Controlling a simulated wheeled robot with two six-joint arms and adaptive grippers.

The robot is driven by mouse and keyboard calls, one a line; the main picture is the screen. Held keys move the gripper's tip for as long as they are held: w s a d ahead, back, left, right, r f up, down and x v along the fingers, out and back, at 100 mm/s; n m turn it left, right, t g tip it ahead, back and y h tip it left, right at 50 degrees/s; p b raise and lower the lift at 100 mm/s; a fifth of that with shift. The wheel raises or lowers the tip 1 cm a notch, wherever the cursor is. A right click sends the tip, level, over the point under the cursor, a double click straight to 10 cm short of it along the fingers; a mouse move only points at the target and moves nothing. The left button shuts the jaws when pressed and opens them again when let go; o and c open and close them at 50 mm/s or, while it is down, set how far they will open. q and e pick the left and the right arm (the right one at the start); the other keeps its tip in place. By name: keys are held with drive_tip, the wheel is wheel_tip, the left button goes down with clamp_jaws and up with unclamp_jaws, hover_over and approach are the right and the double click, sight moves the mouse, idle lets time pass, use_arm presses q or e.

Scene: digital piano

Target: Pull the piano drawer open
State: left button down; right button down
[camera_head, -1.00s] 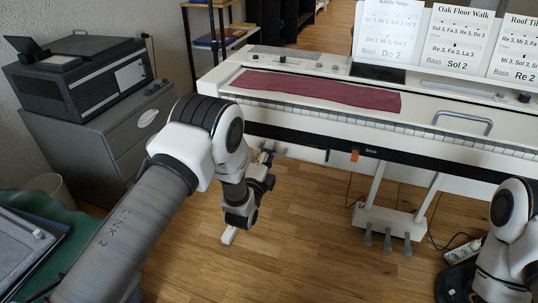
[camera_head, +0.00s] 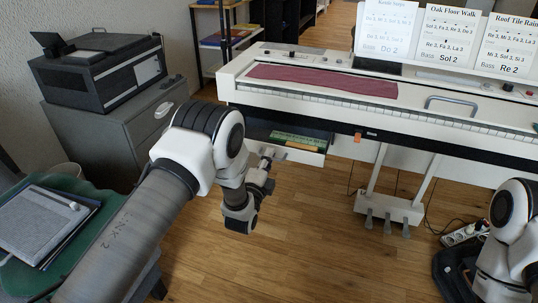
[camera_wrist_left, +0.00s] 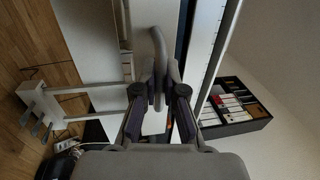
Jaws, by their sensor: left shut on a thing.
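The white piano (camera_head: 480,143) stands across the upper right of the head view. Its drawer (camera_head: 300,155), under the left part of the keyboard, is partly open. Green and yellow items (camera_head: 298,140) show inside. My left gripper (camera_head: 267,161) is at the drawer front, partly hidden by its own wrist. In the left wrist view, my left gripper (camera_wrist_left: 159,88) is shut on the grey curved drawer handle (camera_wrist_left: 158,45), which runs between its fingers. My right gripper is not seen; only part of my right arm shows at the right edge.
A grey cabinet with a printer (camera_head: 105,75) stands at the left. A green surface with a flat grey device (camera_head: 40,222) is at lower left. Piano pedals (camera_head: 387,222) and a power strip (camera_head: 462,234) are on the floor. Wooden floor before the drawer is clear.

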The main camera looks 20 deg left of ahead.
use_arm(q)
drive_tip(key=shift+s, duration=0.2)
drive_tip(key=c, duration=1.3)
unclamp_jaws()
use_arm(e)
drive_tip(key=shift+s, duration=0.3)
use_arm(q)
drive_tip(key=shift+o, duration=0.2)
drive_tip(key=shift+s, duration=0.15)
drive_tip(key=s+f, duration=0.2)
drive_tip(key=s, duration=0.9)
drive_tip(key=shift+s+a, duration=0.25)
drive_tip(key=shift+s, duration=0.05)
drive_tip(key=shift+f, duration=0.1)
